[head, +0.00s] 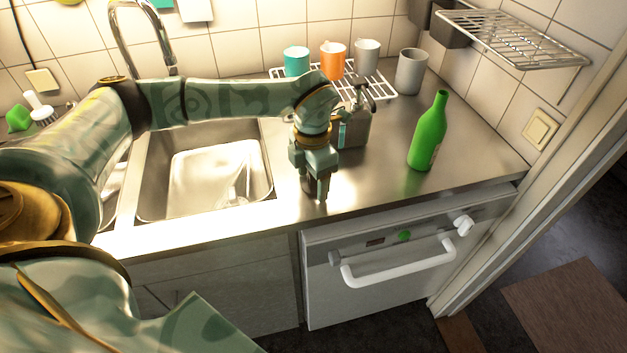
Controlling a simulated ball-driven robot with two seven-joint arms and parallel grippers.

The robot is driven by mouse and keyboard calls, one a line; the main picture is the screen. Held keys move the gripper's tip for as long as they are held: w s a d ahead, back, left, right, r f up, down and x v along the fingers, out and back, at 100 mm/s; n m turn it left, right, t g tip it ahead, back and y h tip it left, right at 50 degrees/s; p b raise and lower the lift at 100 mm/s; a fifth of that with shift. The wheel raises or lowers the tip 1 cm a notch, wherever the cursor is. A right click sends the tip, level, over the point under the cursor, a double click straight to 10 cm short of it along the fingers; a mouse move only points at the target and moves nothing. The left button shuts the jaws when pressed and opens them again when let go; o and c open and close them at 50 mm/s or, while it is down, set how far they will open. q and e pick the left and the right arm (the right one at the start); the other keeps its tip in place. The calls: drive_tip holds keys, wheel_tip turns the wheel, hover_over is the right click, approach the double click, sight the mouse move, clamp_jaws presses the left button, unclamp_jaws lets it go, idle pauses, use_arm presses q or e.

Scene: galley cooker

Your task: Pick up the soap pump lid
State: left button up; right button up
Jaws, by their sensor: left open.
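A grey soap dispenser (356,128) stands on the metal counter, partly hidden behind my left gripper and wrist. Its pump lid (363,90) shows at the top, just right of my left wrist and in front of the wire rack. My left gripper (318,188) points down over the counter, to the left of and nearer than the dispenser. It is open, and I see nothing held in it. It is apart from the pump lid. My right gripper is not in view.
A green bottle (429,132) stands to the right. Cups, including an orange cup (333,60), stand on a white wire rack (378,90) behind. A sink (205,175) with a tap (145,40) lies left. Counter between dispenser and bottle is clear.

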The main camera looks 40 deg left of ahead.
use_arm(q)
drive_tip(key=c, duration=1)
drive_tip(key=shift+r, duration=0.1)
